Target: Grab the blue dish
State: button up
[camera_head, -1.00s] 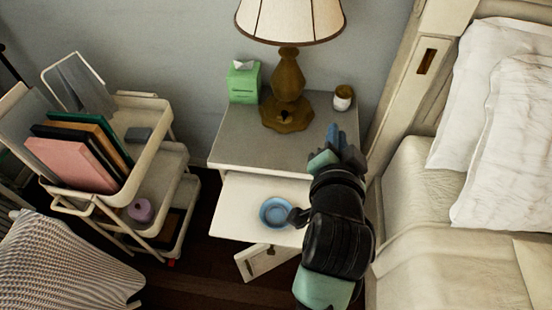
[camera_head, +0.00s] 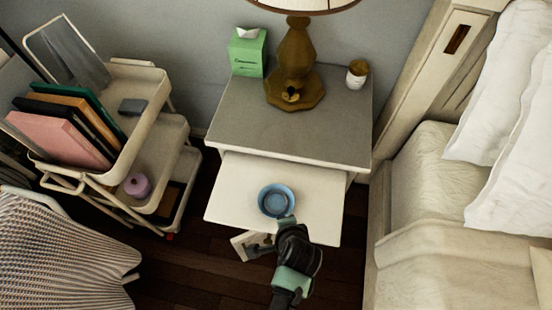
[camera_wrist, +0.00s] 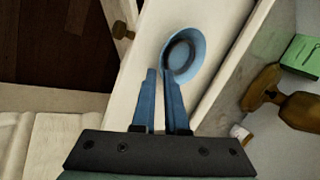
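The blue dish (camera_head: 268,210) is a small round bowl on the white pulled-out shelf or drawer (camera_head: 232,195) of the nightstand. My gripper (camera_head: 287,220) is at the dish's near edge in the head view, where my wrist hides much of the fingers. In the wrist view, the two blue fingers of my gripper (camera_wrist: 161,74) point at the dish (camera_wrist: 184,53), with a narrow gap between them. One fingertip overlaps the dish's near rim. Whether the fingers touch the rim cannot be told.
The grey nightstand top (camera_head: 240,115) bears a lamp (camera_head: 294,65), a green tissue box (camera_head: 247,52) and a small jar (camera_head: 356,73). A bed (camera_head: 425,190) stands at the right. A cart (camera_head: 150,90) with books stands at the left.

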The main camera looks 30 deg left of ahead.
aim_at(279, 214)
jog(key=shift+b+x, duration=0.55)
jog(key=shift+x, duration=2.25)
jog(key=shift+w, duration=0.1)
jog(key=shift+c, duration=0.2)
grip_shut()
jog(key=shift+r, duration=0.2)
